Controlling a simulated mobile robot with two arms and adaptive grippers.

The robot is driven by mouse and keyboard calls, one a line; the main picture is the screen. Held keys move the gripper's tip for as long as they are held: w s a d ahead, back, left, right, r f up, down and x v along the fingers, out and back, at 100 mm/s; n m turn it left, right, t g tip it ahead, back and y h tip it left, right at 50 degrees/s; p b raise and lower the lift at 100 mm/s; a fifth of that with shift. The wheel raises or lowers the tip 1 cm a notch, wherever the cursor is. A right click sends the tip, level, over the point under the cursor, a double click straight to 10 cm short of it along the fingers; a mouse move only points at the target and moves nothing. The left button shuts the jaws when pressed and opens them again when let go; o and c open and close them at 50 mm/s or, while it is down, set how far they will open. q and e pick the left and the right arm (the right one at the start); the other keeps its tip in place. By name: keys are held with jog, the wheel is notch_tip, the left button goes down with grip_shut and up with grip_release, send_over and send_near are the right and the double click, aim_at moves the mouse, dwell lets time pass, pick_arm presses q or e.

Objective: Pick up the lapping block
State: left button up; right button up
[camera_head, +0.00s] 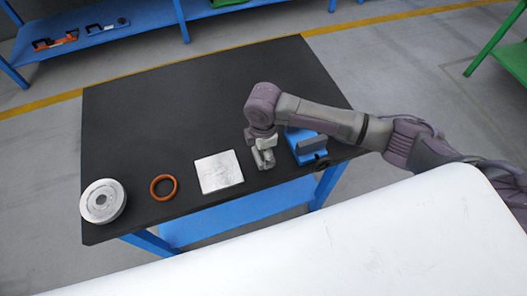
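A dark grey block (311,144) sits on a blue base (304,157) at the right end of the black table top; it looks like the lapping block. My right arm passes over and partly hides the far side of the base. My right gripper (264,161) points down just left of the blue base, apart from the grey block. Its fingers look small and close together, and I cannot tell whether they are open. No thing shows between them. My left gripper is not in view.
On the black table (180,115) lie a silver square plate (219,172), an orange ring (163,187) and a round silver flanged part (103,201). The table's back half is clear. A white surface (330,250) fills the foreground. A blue shelf (150,17) stands behind.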

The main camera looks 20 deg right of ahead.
notch_tip(320, 180, up, 3)
jog(key=shift+w+r, duration=0.1)
jog(key=shift+r, duration=0.1)
jog(key=s+d+r+b, duration=0.1)
jog(key=s+d+r, duration=0.6)
jog(key=d, duration=0.2)
jog(key=shift+d+r, duration=0.2)
jog(key=shift+d, duration=0.05)
